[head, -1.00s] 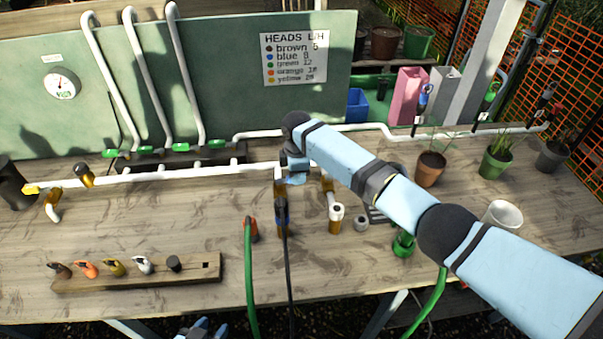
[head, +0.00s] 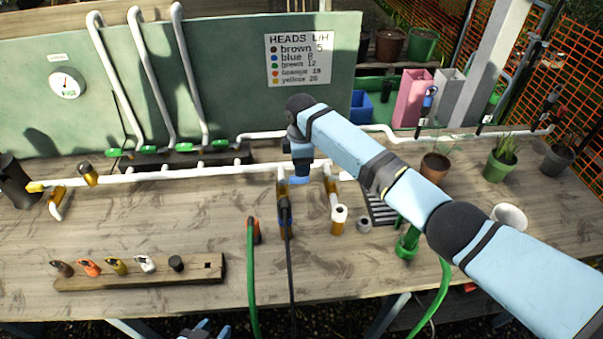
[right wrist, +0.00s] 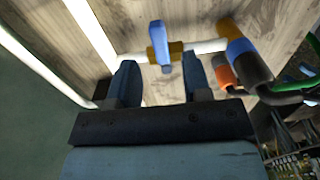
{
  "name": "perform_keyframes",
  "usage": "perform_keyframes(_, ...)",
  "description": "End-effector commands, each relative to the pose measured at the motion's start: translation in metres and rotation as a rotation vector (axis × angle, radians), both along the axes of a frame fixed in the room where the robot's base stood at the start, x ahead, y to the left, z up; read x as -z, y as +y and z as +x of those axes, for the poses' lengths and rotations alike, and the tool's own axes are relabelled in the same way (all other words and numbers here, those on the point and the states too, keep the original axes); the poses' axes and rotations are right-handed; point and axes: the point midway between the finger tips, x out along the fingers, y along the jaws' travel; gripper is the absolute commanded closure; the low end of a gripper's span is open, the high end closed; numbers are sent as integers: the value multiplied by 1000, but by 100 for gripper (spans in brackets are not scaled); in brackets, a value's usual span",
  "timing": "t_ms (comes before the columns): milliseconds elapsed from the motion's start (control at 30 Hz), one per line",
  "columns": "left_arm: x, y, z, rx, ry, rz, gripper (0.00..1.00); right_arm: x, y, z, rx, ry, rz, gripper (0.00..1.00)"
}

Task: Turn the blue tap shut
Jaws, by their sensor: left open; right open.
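The blue tap (right wrist: 162,45) is a blue lever handle on a brass valve body in the white pipe, seen in the right wrist view. In the head view a bit of blue (head: 299,180) shows just below my right gripper (head: 301,168), which hides most of the tap. In the right wrist view my right gripper (right wrist: 161,76) is open. The lever lies between the lines of its two fingers, just beyond the tips, and I see no contact. My left gripper (head: 207,331) shows only in part at the bottom edge of the head view.
A blue-banded pipe end (right wrist: 242,55) with a dark hose stands beside the tap. A wooden rack (head: 140,272) of coloured heads lies front left. A sign board (head: 298,60) stands behind, and plant pots (head: 498,166) stand at the right.

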Motion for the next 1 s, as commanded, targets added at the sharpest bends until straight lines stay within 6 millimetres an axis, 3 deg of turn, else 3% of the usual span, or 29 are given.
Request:
perform_keyframes(200, 7, -2, 0, 3, 2, -3, 57, -50, -1, 1, 1, -4, 0, 55)
perform_keyframes(400, 8, -2, 0, 3, 0, -3, 57, -80, -1, 1, 1, -2, 0, 55)
perform_keyframes(600, 8, -2, 1, 3, -1, -3, 57, -91, -1, 0, 2, -1, -1, 55)
perform_keyframes(1000, 8, -1, 1, 2, -3, -1, 57, -91, -1, 0, 1, 0, -1, 55)
